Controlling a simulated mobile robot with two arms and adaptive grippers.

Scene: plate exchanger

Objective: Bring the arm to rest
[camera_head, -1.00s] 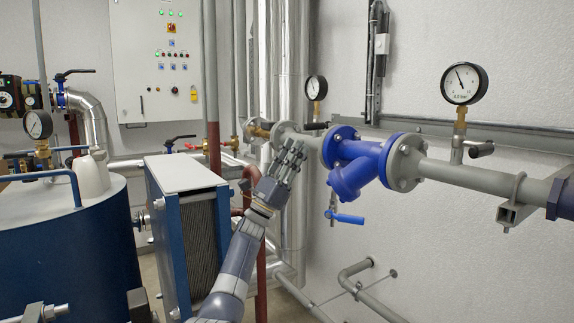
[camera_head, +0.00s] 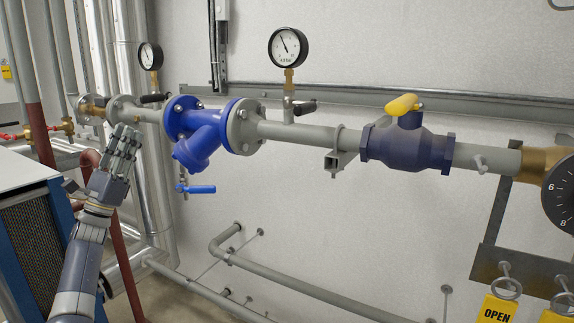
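My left gripper (camera_head: 122,142) is at the left of the head view, with its arm rising from the lower left edge. Its grey fingers point up and appear close together; I cannot tell how far they are open. No object is visible in it. In the picture it lies left of the blue strainer (camera_head: 197,135) and below the grey pipe; whether it touches anything is unclear. My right gripper is out of view.
The pipe run carries a pressure gauge (camera_head: 288,47) and a dark valve with a yellow handle (camera_head: 402,104). A plate exchanger (camera_head: 32,215) stands at the left. Yellow OPEN tags (camera_head: 497,310) hang lower right. A lower pipe (camera_head: 300,283) runs along the wall.

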